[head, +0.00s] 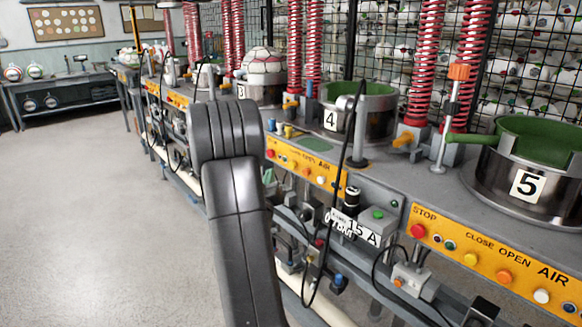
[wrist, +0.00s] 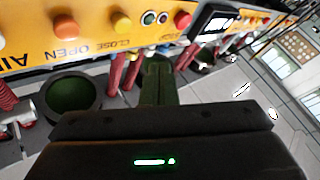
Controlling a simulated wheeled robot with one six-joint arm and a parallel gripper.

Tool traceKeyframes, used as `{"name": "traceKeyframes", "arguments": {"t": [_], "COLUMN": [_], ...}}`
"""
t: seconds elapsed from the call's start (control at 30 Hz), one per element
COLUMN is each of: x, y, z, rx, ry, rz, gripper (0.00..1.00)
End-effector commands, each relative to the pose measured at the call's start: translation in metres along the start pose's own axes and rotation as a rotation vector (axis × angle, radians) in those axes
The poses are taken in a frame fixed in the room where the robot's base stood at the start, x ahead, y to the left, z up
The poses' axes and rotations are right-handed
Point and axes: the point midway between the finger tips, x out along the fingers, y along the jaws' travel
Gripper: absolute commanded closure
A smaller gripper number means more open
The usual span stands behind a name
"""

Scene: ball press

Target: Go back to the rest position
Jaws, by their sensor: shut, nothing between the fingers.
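My gripper (wrist: 158,68) shows in the wrist view as dark fingers standing up from a wide dark body with a small green light. The fingers are together, with nothing between them. An orange control panel (wrist: 90,28) with several coloured buttons lies beyond the fingertips; its lettering appears upside down. Whether the fingers touch anything is hard to tell, but they look apart from the panel. In the head view my dark arm rises through the middle, and my gripper is not seen there.
A press bench runs along the right, with press pot 4 (head: 378,117), press pot 5 (head: 490,185) and orange button panels (head: 490,258). Red coiled hoses (head: 294,45) hang above. The grey floor (head: 90,220) at left is clear.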

Motion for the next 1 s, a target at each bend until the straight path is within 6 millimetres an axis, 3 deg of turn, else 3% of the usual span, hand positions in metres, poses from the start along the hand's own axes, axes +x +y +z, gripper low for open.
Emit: {"name": "traceKeyframes", "arguments": {"t": [0.23,0.4,0.9,1.0], "x": [0.004,0.018,0.015,-0.002], "y": [0.003,0.015,0.012,-0.003], "z": [0.002,0.012,0.006,0.001], "rx": [-0.001,-0.002,-0.001,0.003], "ry": [-0.001,-0.002,-0.002,0.004], "rz": [0.001,0.003,-0.002,-0.003], "gripper": [1.0,1.0,1.0,1.0]}}
